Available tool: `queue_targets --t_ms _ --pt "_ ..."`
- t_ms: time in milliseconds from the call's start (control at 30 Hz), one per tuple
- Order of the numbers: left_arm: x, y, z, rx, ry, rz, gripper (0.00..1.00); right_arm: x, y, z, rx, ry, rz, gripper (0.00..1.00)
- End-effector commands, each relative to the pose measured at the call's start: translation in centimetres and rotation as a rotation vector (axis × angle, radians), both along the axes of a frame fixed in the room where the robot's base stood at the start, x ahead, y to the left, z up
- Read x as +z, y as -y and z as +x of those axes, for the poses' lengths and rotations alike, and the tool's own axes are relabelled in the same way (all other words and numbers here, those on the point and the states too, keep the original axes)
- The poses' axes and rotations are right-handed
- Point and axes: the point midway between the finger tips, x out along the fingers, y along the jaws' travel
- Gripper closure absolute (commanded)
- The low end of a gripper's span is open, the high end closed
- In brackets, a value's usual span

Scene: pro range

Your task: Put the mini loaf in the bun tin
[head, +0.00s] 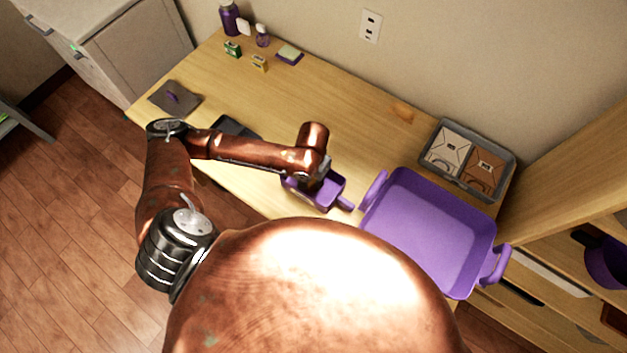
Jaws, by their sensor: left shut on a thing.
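My left gripper (322,171) reaches in from the left and points down at a small purple tin (328,197) with a stub handle, near the table's front edge. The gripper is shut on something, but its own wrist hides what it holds. The small purple tin could be the bun tin; its inside is partly covered by the gripper. I cannot make out the mini loaf for certain. A tan-brown patch (402,112) at the back of the table may be a loaf or a mark in the wood. My right gripper is not in view.
A large purple pan (425,237) with two handles stands to the right. Behind it is a grey crate (468,192) with two packages. A dark tray (222,124) lies partly under my left arm. A grey mat (190,106), bottles and small boxes are at the left. The table's back middle is mostly clear.

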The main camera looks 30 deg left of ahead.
Motion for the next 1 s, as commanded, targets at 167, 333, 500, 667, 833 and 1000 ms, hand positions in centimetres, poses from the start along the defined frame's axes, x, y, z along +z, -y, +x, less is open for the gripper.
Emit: queue_targets --t_ms 167,333,500,667,833,1000 --pt "0.13 0.02 0.07 0.000 0.002 0.000 1.00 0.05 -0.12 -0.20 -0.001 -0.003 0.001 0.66" --pt "-0.10 0.03 0.04 0.000 0.001 -0.001 0.75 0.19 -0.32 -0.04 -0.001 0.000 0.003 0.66" --pt "-0.11 0.01 0.05 0.000 0.001 0.000 0.63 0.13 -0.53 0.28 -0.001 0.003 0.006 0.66" --pt "-0.10 0.00 0.06 0.000 0.001 0.000 0.59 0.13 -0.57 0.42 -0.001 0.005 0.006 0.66" --pt "-0.10 -0.01 0.06 0.000 0.001 0.000 0.59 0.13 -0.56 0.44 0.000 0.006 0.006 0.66" --pt "-0.08 -0.01 0.06 0.000 0.002 0.000 0.59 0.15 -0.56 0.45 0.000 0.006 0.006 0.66"
